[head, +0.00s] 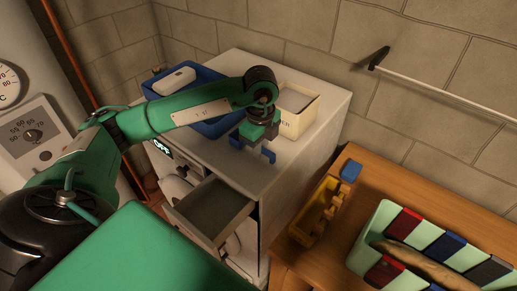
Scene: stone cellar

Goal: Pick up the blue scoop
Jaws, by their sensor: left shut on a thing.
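My left gripper (257,146) comes in from the left over the top of the white machine (290,175). It is shut on the blue scoop (268,155), which shows as small blue parts on either side of the fingers. The jaws hide most of the scoop, and I cannot tell whether it touches the machine's top. My right gripper is not in view.
An open drawer (213,209) juts from the machine's front. A blue tray (203,73) with a white object (174,80) and a cream box (309,113) stand behind.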

